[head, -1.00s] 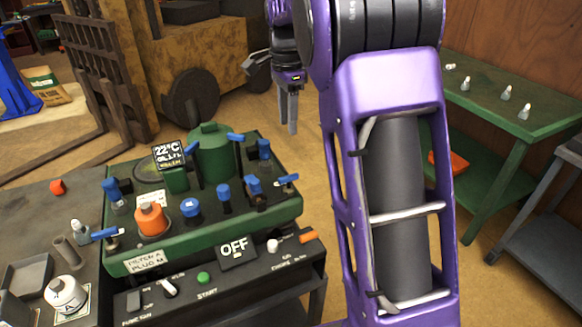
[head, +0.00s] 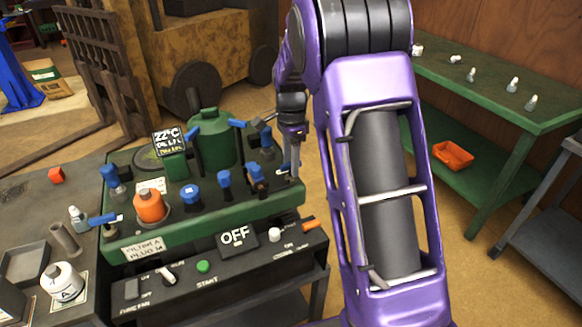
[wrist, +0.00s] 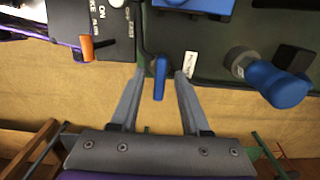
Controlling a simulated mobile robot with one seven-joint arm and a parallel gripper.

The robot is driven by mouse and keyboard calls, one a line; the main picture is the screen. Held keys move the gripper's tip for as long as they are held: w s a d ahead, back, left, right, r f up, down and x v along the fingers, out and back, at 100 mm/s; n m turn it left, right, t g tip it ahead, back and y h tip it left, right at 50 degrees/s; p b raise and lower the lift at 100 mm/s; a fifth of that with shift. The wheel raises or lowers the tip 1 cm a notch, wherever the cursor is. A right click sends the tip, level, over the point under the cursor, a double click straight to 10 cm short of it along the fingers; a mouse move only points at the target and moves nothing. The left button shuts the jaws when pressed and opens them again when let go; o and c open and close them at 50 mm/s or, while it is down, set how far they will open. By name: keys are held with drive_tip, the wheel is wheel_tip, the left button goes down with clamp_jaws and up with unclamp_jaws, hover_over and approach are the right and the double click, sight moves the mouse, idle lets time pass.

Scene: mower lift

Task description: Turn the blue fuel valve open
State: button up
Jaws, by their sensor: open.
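A blue lever (wrist: 160,78) at the edge of the green console (head: 185,228) lies between the two open fingers of my gripper (wrist: 161,76) in the wrist view, with a gap on each side. I take it for the fuel valve; the small white label (wrist: 190,65) beside it is too small to read. In the head view my gripper (head: 293,172) is at the right end of the console, and it partly hides the blue lever (head: 283,168). The jaws hold nothing.
Several blue-capped fittings, such as one blue knob (head: 190,195), stand close on the console. An orange lever (head: 311,224) and an OFF display (head: 237,236) are on the front panel. A large blue fitting (wrist: 278,83) is right of the gripper in the wrist view. Floor is free right of the console.

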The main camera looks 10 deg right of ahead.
drive_tip(key=shift+f, duration=0.55)
clamp_jaws()
